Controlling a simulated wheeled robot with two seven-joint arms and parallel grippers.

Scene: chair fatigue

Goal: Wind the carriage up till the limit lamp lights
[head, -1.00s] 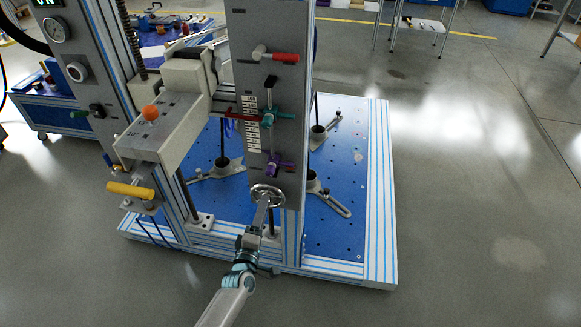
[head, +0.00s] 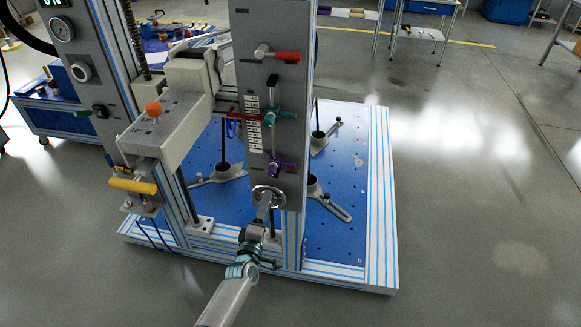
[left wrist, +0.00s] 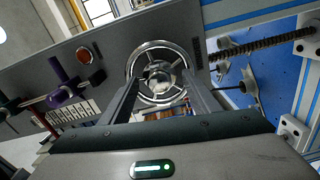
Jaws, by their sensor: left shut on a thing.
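The handwheel (head: 268,190), a shiny metal ring, sits low on the front of the grey upright panel (head: 262,100). My left gripper (head: 266,201) is shut on it from below. In the left wrist view the fingers reach to either side of the handwheel (left wrist: 143,48). A round red-orange lamp (left wrist: 84,55) is on the panel beside the wheel; it looks dull, without a clear glow. I cannot make out the lamp in the head view. The pale carriage (head: 160,135) with an orange knob stands left of the panel. My right gripper is not in view.
The panel carries a red handle (head: 287,56), a teal handle (head: 270,119), a purple handle (head: 275,168) and a white scale (head: 255,130). A yellow handle (head: 133,186) is at lower left. The blue base plate (head: 345,190) lies below; the floor at right is clear.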

